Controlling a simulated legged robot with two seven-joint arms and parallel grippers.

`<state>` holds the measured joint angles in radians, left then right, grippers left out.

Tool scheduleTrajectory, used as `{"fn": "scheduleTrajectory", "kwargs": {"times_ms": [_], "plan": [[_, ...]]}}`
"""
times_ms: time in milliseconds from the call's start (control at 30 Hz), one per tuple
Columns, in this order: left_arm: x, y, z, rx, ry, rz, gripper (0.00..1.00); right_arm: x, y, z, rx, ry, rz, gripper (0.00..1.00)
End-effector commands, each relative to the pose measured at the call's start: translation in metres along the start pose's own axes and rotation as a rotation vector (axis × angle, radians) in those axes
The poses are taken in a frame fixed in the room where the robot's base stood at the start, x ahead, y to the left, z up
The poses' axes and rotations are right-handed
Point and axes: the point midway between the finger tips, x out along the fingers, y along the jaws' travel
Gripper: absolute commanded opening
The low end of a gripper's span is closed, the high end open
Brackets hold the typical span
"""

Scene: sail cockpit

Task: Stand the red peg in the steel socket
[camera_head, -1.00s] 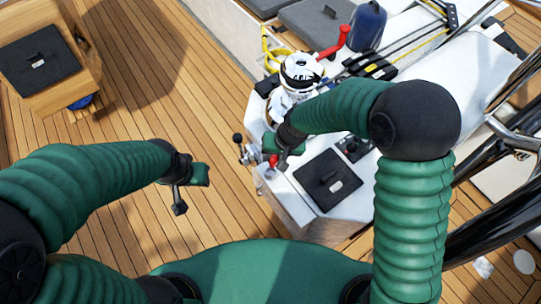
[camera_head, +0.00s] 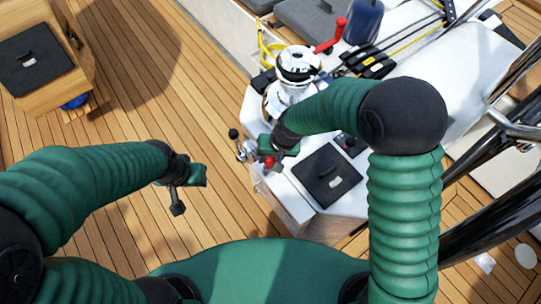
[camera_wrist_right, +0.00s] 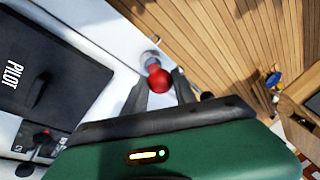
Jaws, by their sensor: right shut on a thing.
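The red peg (camera_wrist_right: 158,78) shows as a rounded red end between the two dark fingers of my right gripper (camera_wrist_right: 160,90) in the right wrist view. In the head view, red (camera_head: 269,162) shows at the tip of my right gripper (camera_head: 264,158), beside the white console's left edge. A small grey metal fitting, apparently the steel socket (camera_wrist_right: 151,57), lies just beyond the peg in the wrist view. I cannot tell whether the peg is inside it or only in line with it. My left gripper (camera_head: 178,205) hangs over the wooden deck, away from the peg; its jaw opening is unclear.
A chrome winch (camera_head: 297,70) stands behind my right gripper. A lever with a black knob (camera_head: 234,133) is to its left. A black hatch (camera_head: 327,176) lies on the white console. A red handle (camera_head: 334,37) is farther back.

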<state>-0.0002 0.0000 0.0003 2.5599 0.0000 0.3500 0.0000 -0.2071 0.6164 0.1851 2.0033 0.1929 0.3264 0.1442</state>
Motion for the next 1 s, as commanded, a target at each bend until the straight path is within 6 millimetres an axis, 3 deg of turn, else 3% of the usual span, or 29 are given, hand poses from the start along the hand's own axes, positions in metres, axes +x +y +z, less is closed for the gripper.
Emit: {"fn": "scheduleTrajectory", "kwargs": {"times_ms": [1000], "plan": [[0.004, 0.000, 0.001, -0.001, 0.000, 0.000, 0.36, 0.011, 0.005, 0.004, 0.001, 0.000, 0.000, 0.00]]}}
